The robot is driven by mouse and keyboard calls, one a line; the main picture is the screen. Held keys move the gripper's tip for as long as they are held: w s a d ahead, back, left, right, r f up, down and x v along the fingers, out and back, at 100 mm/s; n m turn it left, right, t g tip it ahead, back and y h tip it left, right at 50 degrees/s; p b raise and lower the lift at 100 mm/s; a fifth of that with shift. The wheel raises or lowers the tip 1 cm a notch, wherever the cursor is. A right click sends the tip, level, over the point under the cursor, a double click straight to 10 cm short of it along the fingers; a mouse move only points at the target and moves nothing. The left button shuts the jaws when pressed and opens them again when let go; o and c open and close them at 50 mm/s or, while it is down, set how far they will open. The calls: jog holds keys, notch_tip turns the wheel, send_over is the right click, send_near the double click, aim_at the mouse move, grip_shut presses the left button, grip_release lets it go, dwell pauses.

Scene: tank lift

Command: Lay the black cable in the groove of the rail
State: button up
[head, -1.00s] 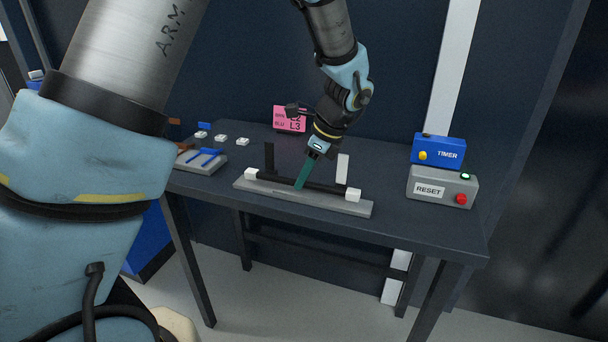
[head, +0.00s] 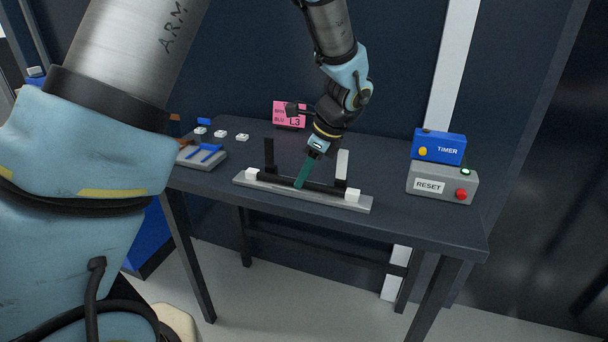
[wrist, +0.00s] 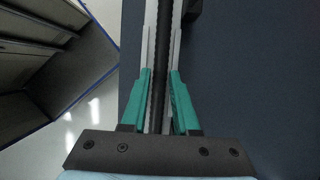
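The grey rail (head: 330,204) lies along the front of the dark table, with a white block (head: 252,174) at its left end and another (head: 352,196) at its right end. The black cable (head: 322,186) runs along the rail between these blocks; it also shows in the wrist view (wrist: 160,85). How deep it sits in the groove cannot be told. My gripper (head: 299,186) points down at the rail near its middle. In the wrist view, its green fingers (wrist: 160,85) stand one on each side of the cable, with narrow light gaps showing beside it.
A black upright (head: 269,153) and a white-topped upright (head: 342,165) stand behind the rail. A grey RESET box (head: 440,186) with a blue TIMER (head: 438,149) on top stands at right. A pink card (head: 289,113) and a grey tray (head: 202,163) are further back and left.

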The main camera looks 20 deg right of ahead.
jog(key=v, duration=1.3)
jog(key=w+a+f+n+g+h, duration=0.1)
jog(key=w+a+f+n, duration=0.1)
jog(key=a+n, duration=0.55)
jog(key=w+a+f+n+g+h, duration=0.1)
jog(key=w+a+f+n, duration=0.25)
jog(key=a, duration=0.65)
jog(key=s+a+f+n, duration=0.1)
jog(key=s+a+n, duration=0.1)
jog(key=a+n, duration=0.5)
jog(key=s+a+f+n+h, duration=0.1)
jog(key=s+a+f+n, duration=0.1)
jog(key=a+n, duration=0.5)
jog(key=s+a+b, duration=0.1)
jog(key=a, duration=0.2)
jog(key=shift+s+f+n+t, duration=0.3)
